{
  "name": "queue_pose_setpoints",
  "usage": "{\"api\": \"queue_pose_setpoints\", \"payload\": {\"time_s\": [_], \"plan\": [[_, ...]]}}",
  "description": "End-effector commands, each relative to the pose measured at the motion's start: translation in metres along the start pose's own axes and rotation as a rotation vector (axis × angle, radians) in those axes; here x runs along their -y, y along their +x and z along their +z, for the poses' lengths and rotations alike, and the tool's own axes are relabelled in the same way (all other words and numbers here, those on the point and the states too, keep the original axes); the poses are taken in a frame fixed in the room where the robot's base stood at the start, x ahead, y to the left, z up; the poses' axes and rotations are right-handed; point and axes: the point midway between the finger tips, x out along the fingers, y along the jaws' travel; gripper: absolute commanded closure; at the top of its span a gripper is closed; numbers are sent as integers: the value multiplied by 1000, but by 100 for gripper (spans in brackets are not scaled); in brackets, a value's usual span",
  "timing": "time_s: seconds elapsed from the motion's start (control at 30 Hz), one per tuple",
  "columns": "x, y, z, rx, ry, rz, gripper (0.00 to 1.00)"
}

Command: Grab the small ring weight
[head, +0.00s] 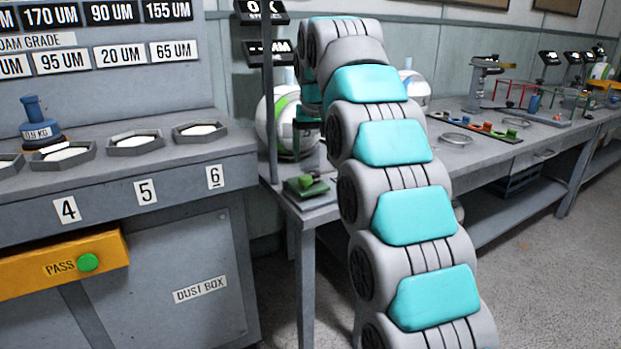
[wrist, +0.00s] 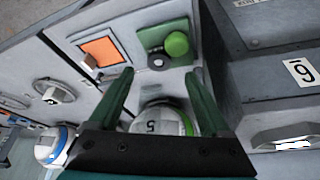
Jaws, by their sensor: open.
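In the wrist view, a small dark ring (wrist: 158,62) with a grey centre lies on a green plate (wrist: 150,40), beside a round green knob (wrist: 176,43). It looks like the small ring weight, but I cannot be sure. My gripper (wrist: 160,74) is open, and its two green fingertips point toward the ring, one on each side of it in the picture. No object is held between the fingers. In the head view, my gripper (head: 308,128) shows dark green beside the arm, above the green plate (head: 303,192). The ring cannot be made out there.
A white ball with green (wrist: 153,116) stands close by the fingers. A white and blue ball (wrist: 50,146) is further left. An orange square (wrist: 102,50) lies on the same surface. A grey bench (head: 120,185) with hexagonal trays (head: 135,142) and a blue weight (head: 38,122) stands left.

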Motion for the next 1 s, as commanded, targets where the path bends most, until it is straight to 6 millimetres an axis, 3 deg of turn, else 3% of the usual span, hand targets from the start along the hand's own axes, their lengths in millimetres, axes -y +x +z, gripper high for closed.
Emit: {"api": "queue_pose_setpoints", "payload": {"time_s": [0.27,0.6,0.83,1.0], "plan": [[0,19,-1,1,0,-1,18],[-1,61,-3,4,0,0,18],[-1,63,-4,2,0,0,18],[-1,63,-4,2,0,0,37]]}}
